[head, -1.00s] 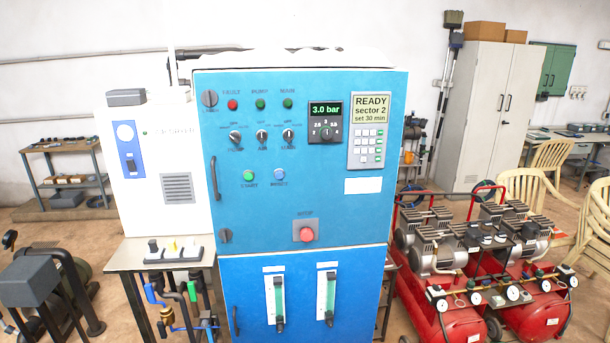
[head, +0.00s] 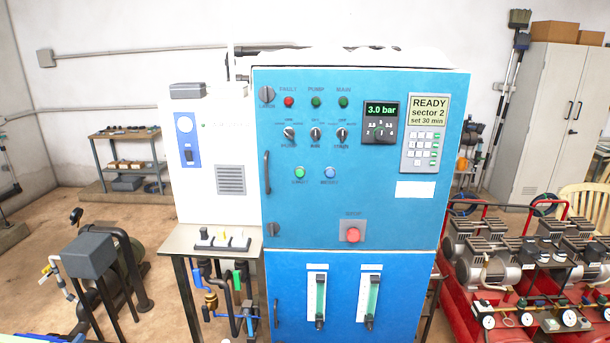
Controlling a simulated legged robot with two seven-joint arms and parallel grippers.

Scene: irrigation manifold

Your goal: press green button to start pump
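The green START button (head: 299,173) is on the blue control cabinet (head: 300,212), left of the blue RESET button (head: 330,173) and below the row of selector knobs. A red STOP button (head: 353,235) on a grey plate is lower on the door. The display panel (head: 429,111) reads READY, sector 2, set 30 min. The pressure gauge unit (head: 380,122) shows 3.0 bar. Indicator lamps sit along the top: a red FAULT lamp (head: 289,102), a green PUMP lamp (head: 316,102) and a green MAIN lamp (head: 343,102). Neither of my grippers is in view.
A small table (head: 187,241) with pipes and valves below stands left of the cabinet. A grey box on a stand (head: 88,256) is further left. Red compressors (head: 465,320) stand at the right. Open floor lies at the left.

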